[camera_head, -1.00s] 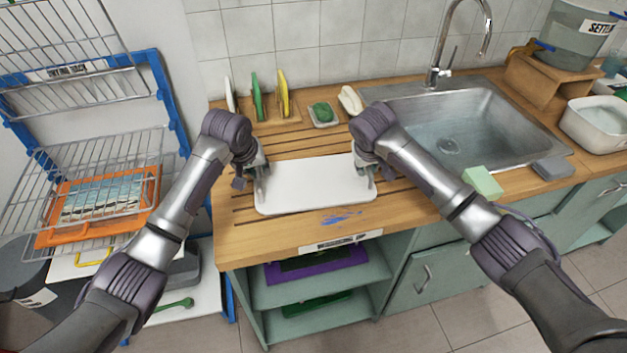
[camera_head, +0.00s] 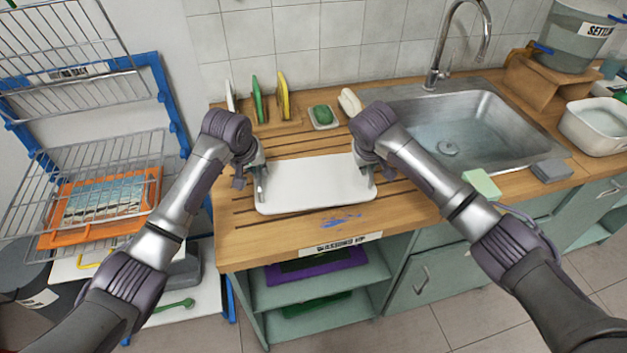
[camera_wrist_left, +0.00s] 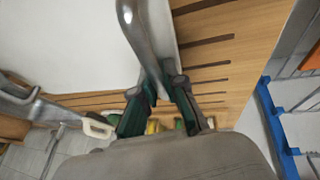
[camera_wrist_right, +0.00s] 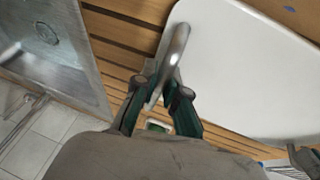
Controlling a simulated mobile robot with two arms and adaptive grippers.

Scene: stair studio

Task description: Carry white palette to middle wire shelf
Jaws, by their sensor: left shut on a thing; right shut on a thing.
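The white palette (camera_head: 315,185) is a flat white tray over the slatted wooden worktop in the head view. My left gripper (camera_head: 261,190) is shut on its left edge, and my right gripper (camera_head: 366,182) is shut on its right edge. The palette also shows in the left wrist view (camera_wrist_left: 80,40) and the right wrist view (camera_wrist_right: 250,75), with the fingers at its rim. I cannot tell whether it rests on the slats or is just above them.
The sink (camera_head: 465,125) with its tap lies to the right. Coloured plates stand in a wooden rack (camera_head: 268,110) behind the palette. An upper wire shelf (camera_head: 65,70) hangs above the middle one.

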